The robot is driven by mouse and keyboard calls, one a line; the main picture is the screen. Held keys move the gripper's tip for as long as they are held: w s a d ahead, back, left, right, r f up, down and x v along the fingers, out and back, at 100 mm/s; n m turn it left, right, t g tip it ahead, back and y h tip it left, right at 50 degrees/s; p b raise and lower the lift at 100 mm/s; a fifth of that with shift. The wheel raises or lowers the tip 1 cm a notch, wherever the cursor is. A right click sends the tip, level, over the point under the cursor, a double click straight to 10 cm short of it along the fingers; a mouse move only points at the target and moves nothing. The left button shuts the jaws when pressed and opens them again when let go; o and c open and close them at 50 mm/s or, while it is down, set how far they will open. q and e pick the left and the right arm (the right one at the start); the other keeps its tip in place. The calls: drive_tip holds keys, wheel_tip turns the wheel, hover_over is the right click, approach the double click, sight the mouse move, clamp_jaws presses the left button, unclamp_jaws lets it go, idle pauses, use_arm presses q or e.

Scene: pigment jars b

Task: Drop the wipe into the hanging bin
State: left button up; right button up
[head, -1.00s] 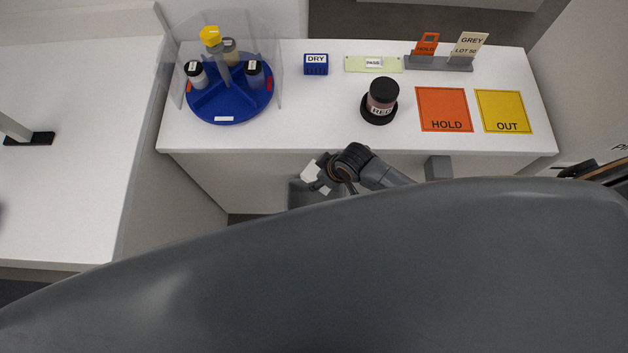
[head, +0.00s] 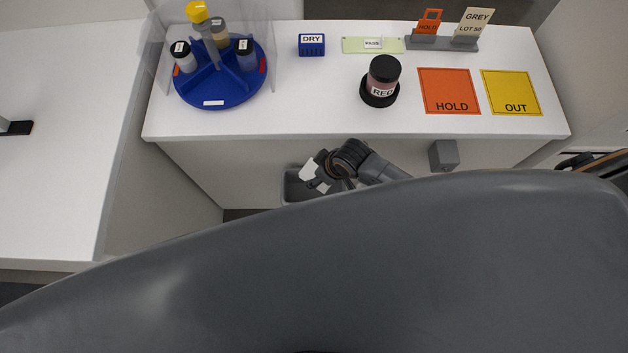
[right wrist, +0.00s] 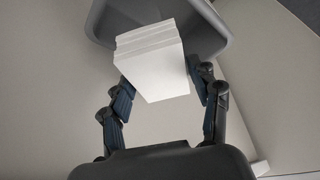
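The wipe is a white folded pad (right wrist: 155,65), held between the two fingers of my right gripper (right wrist: 163,84) in the right wrist view. In the head view it shows as a small white patch (head: 313,173) at my right gripper (head: 322,169), in front of the counter. The hanging bin (head: 293,188) is a grey open container below the counter's front edge, partly hidden by my gripper and body. In the right wrist view the grey bin (right wrist: 215,38) lies behind the wipe, which overlaps its opening; the gap between them is hard to judge. My left gripper is not in view.
The white counter (head: 330,110) carries a blue carousel (head: 225,92) with jars, a RED jar (head: 382,78), a blue DRY block (head: 311,45), orange HOLD (head: 449,91) and yellow OUT (head: 511,92) mats. A grey box (head: 444,155) is on the counter front.

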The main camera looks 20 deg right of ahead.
drive_tip(key=shift+o, duration=1.1)
drive_tip(key=shift+r, duration=0.1)
drive_tip(key=v, duration=1.2)
drive_tip(key=shift+a, duration=0.1)
